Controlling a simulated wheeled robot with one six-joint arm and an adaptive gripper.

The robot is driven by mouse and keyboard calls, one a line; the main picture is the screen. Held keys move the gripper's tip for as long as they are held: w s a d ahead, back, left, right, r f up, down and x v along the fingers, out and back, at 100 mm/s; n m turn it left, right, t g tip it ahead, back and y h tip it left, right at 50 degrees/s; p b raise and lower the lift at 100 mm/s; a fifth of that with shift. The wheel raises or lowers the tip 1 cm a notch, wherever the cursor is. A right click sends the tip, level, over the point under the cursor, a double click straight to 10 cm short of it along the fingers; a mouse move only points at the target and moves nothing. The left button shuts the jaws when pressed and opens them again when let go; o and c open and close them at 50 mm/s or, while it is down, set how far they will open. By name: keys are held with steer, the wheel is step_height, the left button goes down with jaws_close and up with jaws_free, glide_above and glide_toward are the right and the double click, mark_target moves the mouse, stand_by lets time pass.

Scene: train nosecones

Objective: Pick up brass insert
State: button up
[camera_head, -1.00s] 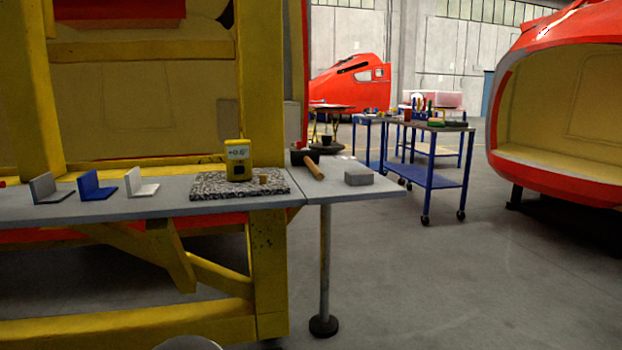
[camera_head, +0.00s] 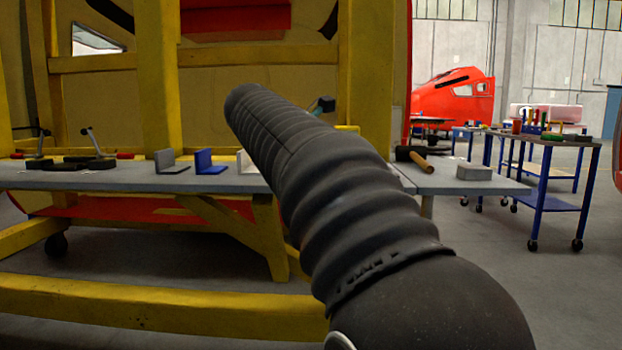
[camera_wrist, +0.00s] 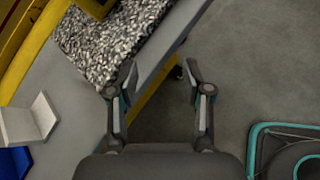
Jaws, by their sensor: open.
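The brass insert is not visible in either view now; my arm covers that part of the bench in the head view. The speckled granite plate (camera_wrist: 105,42) shows at the top left of the wrist view, with part of a yellow device (camera_wrist: 95,7) at its far edge. My gripper (camera_wrist: 160,72) is open and empty. Its fingers appear above the bench's front edge and the floor, with the left fingertip overlapping the plate's near corner in the picture. In the head view, only a small teal and dark part near my arm's far end shows.
On the grey bench (camera_head: 130,179) stand a grey bracket (camera_head: 168,162), a blue bracket (camera_head: 207,161) and a white bracket (camera_head: 246,161). The white bracket also shows in the wrist view (camera_wrist: 28,121). A hammer (camera_head: 421,160) and grey block (camera_head: 474,173) lie right.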

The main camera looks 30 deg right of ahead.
steer(key=w+d+r+n+h, duration=0.1)
steer(key=d, duration=0.1)
steer(key=w+d+r+n+g+h+b, duration=0.1)
steer(key=w+r, duration=0.1)
steer(key=shift+d+n, duration=0.3)
steer(key=shift+d, duration=0.1)
steer(key=x, duration=0.2)
steer(key=b+x, duration=0.1)
steer(key=x, duration=0.5)
steer(key=shift+d+r, duration=0.2)
steer(key=shift+d, duration=0.05)
steer(key=shift+s+d+r+b+x, duration=0.15)
steer(key=shift+b+x, duration=0.15)
steer(key=shift+x, duration=0.6)
steer(key=shift+d+r+b+x, duration=0.15)
steer(key=shift+b+x, duration=0.1)
steer(key=shift+x, duration=0.6)
steer(key=shift+s+r+b+x, duration=0.15)
steer(key=shift+b+x, duration=0.15)
steer(key=shift+x, duration=0.6)
steer(key=shift+a, duration=0.1)
jaws_close()
